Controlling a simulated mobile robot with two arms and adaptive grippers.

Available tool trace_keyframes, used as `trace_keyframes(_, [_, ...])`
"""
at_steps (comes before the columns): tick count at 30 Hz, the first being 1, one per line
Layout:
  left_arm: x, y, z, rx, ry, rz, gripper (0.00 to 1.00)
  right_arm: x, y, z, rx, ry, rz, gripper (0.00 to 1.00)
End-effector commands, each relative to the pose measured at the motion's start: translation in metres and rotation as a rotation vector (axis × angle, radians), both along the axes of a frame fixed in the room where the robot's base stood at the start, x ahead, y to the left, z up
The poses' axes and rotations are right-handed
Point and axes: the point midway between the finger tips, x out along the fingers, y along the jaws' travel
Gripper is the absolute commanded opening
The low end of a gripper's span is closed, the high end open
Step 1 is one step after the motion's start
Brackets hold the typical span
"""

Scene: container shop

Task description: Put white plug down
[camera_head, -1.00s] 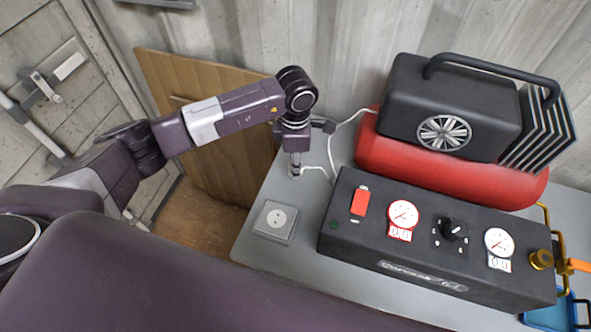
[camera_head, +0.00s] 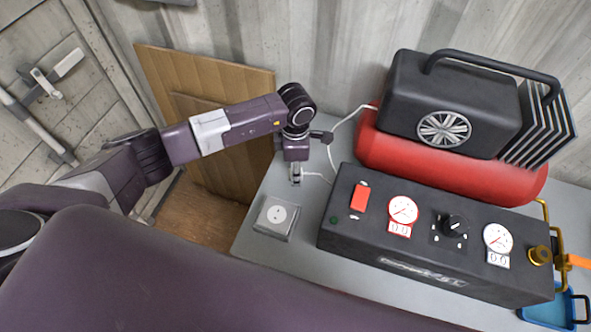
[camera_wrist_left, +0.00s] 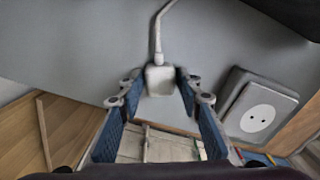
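The white plug (camera_wrist_left: 160,80) with its white cable is in the left wrist view, at the grey tabletop (camera_wrist_left: 75,45). My left gripper (camera_wrist_left: 160,86) has its two blue-padded fingers spread on either side of the plug, with a narrow gap showing at each side. In the head view my left gripper (camera_head: 295,174) points down close to the tabletop, behind the socket, and largely hides the plug there. The grey wall socket box (camera_head: 275,217) lies on the table in front of the gripper; it also shows at the right of the left wrist view (camera_wrist_left: 260,110). My right gripper is not in view.
A black control box (camera_head: 430,240) with gauges and a red switch stands right of the gripper. Behind it is a red and black compressor (camera_head: 450,175). A blue tray (camera_head: 555,308) is at the right edge. Tabletop is free around the socket.

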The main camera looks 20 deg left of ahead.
Motion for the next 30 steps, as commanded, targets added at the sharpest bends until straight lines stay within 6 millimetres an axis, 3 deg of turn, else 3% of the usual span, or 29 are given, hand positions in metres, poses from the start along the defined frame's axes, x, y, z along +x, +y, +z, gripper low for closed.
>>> trace_keyframes(10, [0.000,0.000,0.001,0.000,0.000,0.000,0.43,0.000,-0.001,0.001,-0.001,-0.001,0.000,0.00])
trace_keyframes(15, [0.000,0.000,0.012,0.000,0.000,0.000,0.43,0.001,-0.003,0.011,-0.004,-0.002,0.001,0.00])
trace_keyframes(16, [0.002,0.000,0.014,-0.001,-0.004,-0.001,0.43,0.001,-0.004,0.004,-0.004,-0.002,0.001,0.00])
trace_keyframes(30, [0.001,0.000,0.109,0.000,-0.004,-0.001,0.43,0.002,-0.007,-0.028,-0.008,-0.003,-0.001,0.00])
